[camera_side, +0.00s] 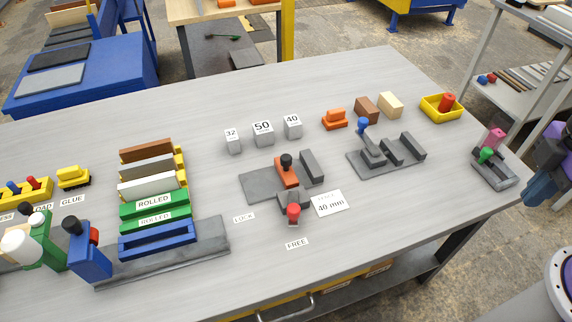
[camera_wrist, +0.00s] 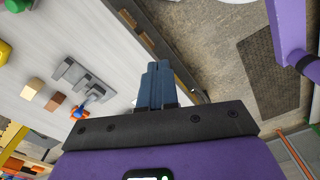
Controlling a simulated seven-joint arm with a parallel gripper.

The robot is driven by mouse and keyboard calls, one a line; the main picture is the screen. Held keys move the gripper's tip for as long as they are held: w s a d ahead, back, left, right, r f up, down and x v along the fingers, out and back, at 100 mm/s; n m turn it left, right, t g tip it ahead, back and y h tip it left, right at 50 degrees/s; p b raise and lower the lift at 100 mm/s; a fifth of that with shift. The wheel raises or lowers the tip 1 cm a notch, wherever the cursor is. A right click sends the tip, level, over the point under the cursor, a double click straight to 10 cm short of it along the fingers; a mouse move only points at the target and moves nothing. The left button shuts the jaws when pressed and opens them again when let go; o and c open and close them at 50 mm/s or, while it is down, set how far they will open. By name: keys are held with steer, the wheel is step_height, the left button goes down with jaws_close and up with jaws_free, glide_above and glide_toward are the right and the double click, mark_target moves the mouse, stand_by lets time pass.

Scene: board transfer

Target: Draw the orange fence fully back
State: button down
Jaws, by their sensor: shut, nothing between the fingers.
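In the side view the orange fence (camera_side: 288,174), a block with a black knob on top, sits on a grey base plate (camera_side: 258,187). A dark grey upright block (camera_side: 312,166) stands just to its right with a narrow gap. A red-knobbed lever (camera_side: 293,212) is at the plate's front, between a LOCK card (camera_side: 243,217) and a FREE card (camera_side: 297,244), nearer FREE. My gripper (camera_wrist: 156,66) is shut and empty in the wrist view. In the side view it is at the right edge, partly cut off, well away from the fence.
A card (camera_side: 330,203) reading 40 mm lies beside the fixture. Numbered blocks (camera_side: 263,133) stand behind it. A grey fixture with a blue knob (camera_side: 385,152) and a green-and-pink-knobbed device (camera_side: 493,162) stand to the right. Coloured bars (camera_side: 153,201) fill the left. The front middle table is mostly clear.

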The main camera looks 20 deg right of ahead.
steer(key=c, duration=1.2)
jaws_free()
steer(key=shift+w+a, duration=0.1)
steer(key=shift+a, duration=0.05)
steer(key=o, duration=0.4)
steer(key=w+a+r, duration=0.1)
steer(key=w+a, duration=0.2)
steer(key=w+a+r+m, duration=0.1)
steer(key=w+a, duration=0.2)
steer(key=w+a+m, duration=0.1)
steer(key=w+a, duration=0.2)
steer(key=shift+w+a+r, duration=0.15)
steer(key=shift+r, duration=0.25)
steer(key=m, duration=0.8)
glide_above(285, 157)
step_height(285, 157, down, 4)
steer(key=r, duration=0.1)
step_height(285, 157, down, 17)
steer(key=shift+f, duration=0.1)
jaws_close()
